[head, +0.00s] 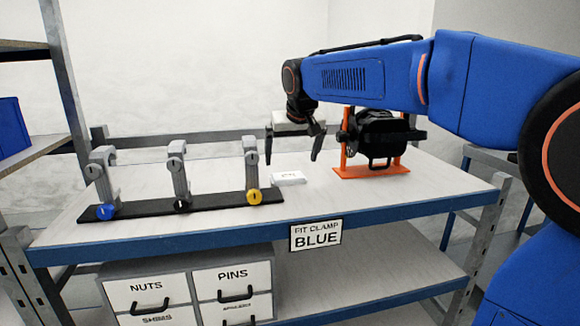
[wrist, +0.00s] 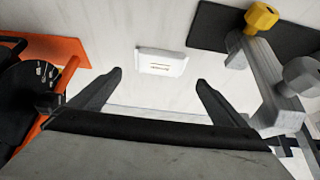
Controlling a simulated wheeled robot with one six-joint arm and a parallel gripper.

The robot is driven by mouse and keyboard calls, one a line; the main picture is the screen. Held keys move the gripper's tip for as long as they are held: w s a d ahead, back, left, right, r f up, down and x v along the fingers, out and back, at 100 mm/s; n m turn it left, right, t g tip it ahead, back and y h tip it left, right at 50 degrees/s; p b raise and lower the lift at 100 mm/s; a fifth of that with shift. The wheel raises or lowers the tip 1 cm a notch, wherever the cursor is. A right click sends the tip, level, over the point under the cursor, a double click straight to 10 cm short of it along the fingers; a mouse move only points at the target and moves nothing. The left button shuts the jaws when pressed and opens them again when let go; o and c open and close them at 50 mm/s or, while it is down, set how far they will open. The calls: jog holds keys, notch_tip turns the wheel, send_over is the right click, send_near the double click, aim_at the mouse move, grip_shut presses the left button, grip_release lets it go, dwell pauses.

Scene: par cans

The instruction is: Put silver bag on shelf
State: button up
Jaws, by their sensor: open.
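I see no silver bag in either view. My gripper (head: 291,160) is open and empty, pointing down above the workbench top. A small white block with a printed label (head: 288,178) lies on the bench below it. In the wrist view the white block (wrist: 161,62) shows between and beyond the open fingertips (wrist: 158,80), apart from them. A wooden rack shelf (head: 35,147) stands at the far left with a blue bin on it. The bench also has a lower shelf (head: 350,272), mostly bare on its right part.
Three grey clamps with blue (head: 105,212), black (head: 181,205) and yellow (head: 253,196) knobs stand on a black strip. A black lamp (head: 382,134) sits on an orange stand (head: 372,171) at right. A sign (head: 316,235) reads "FIT CLAMP BLUE". Labelled drawers (head: 148,290) are below.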

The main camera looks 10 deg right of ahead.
jog(key=s+d+f, duration=0.2)
jog(key=s+d, duration=0.1)
jog(key=s, duration=0.6)
jog(key=s+d+f, duration=0.3)
jog(key=s, duration=0.7)
jog(key=shift+d+g, duration=0.3)
jog(key=shift+d, duration=0.05)
jog(key=shift+o, duration=0.5)
jog(key=s+d+f, duration=0.3)
jog(key=s+f, duration=1.2)
jog(key=s, duration=0.3)
jog(key=shift+s+d+f+g, duration=0.15)
jog(key=shift+f+g, duration=0.15)
jog(key=shift+f, duration=0.05)
